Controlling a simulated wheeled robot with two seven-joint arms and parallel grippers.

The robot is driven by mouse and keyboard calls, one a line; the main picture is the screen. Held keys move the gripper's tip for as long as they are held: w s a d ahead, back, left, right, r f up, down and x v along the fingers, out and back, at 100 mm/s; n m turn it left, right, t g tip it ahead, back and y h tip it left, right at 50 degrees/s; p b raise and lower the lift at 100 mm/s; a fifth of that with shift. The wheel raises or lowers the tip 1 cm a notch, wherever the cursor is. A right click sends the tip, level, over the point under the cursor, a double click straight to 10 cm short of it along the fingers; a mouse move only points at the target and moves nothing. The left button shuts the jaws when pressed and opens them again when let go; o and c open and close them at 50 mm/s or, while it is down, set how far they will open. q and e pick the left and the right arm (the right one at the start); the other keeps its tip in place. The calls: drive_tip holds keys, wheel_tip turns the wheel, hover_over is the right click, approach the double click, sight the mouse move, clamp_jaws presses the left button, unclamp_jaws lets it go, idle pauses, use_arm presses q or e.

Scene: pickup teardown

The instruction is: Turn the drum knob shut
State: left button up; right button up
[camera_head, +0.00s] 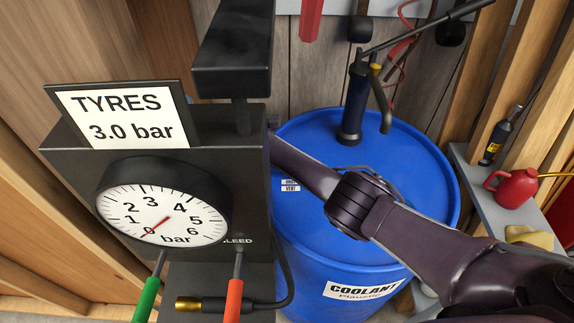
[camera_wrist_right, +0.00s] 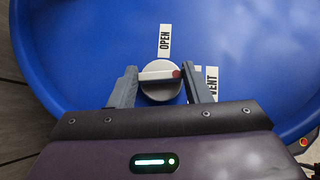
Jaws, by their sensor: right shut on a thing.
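The blue coolant drum (camera_head: 430,195) stands right of the tyre gauge stand. Its round pale knob (camera_wrist_right: 160,92) shows in the right wrist view, with a raised grip bar lying across the picture and a red mark at its right end. The red mark points right, toward the VENT label (camera_wrist_right: 211,84). The OPEN label (camera_wrist_right: 165,41) lies above the knob. My right gripper (camera_wrist_right: 159,80) is shut on the knob, one finger at each end of the bar. In the head view my right arm crosses the drum top, its far end hidden behind the stand. My left gripper is not in view.
The tyre gauge stand (camera_head: 60,140) rises close at the left, its needle near 0. A dark hand pump (camera_head: 355,100) stands on the drum top. A grey shelf (camera_head: 480,190) at the right holds a red oil can (camera_head: 514,189) and a bottle (camera_head: 498,140).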

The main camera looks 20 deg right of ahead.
drive_tip(key=shift+m+g+b, duration=0.7)
drive_tip(key=shift+m+b, duration=0.05)
drive_tip(key=shift+m, duration=0.05)
drive_tip(key=o, duration=1)
drive_tip(key=shift+w, duration=0.1)
drive_tip(key=b+v, duration=0.2)
drive_tip(key=v, duration=0.5)
drive_tip(key=shift+w+a+r, duration=0.1)
drive_tip(key=shift+a+r, duration=0.15)
drive_tip(key=shift+r, duration=0.1)
